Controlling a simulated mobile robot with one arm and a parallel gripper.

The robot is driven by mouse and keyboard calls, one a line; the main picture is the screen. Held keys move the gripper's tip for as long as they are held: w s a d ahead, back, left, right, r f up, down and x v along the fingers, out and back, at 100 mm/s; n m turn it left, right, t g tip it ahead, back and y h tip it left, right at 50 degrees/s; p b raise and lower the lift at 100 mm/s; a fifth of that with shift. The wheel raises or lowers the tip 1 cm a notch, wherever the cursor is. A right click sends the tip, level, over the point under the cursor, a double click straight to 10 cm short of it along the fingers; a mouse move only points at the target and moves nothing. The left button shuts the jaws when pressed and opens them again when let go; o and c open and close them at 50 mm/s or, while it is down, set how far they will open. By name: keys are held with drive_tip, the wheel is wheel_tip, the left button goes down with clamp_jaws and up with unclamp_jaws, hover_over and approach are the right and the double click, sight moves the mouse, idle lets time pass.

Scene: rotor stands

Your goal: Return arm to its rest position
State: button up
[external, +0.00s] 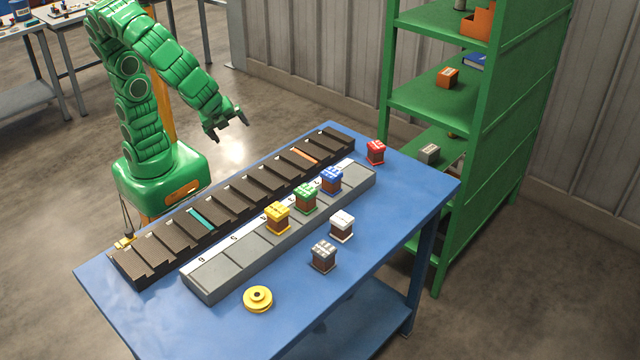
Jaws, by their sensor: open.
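My gripper (229,128) hangs above the far edge of the blue table (400,225), with its dark fingers apart and nothing between them. My green arm (165,65) is bent up and over from its base behind the table. A long dark slotted rack (255,188) lies along the far side of the table, below and to the right of my gripper. A grey stand (225,273) lies in front of it and bears a yellow block (277,217), a green block (305,198) and a blue block (331,179).
A red block (375,152), a white block (342,225) and a grey block (323,256) stand on the table. A yellow spool (258,299) lies near the front edge. A green shelf (440,107) stands behind on the right. Air around my gripper is clear.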

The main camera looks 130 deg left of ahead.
drive_tip(key=s+d+f+n+h, duration=0.2)
drive_tip(key=s+d, duration=0.3)
drive_tip(key=s, duration=0.5)
drive_tip(key=s+d+f+n+h, duration=0.1)
drive_tip(key=s+d+n+h, duration=0.2)
drive_tip(key=s+d, duration=0.3)
drive_tip(key=s, duration=0.4)
drive_tip(key=shift+f+h, duration=0.4)
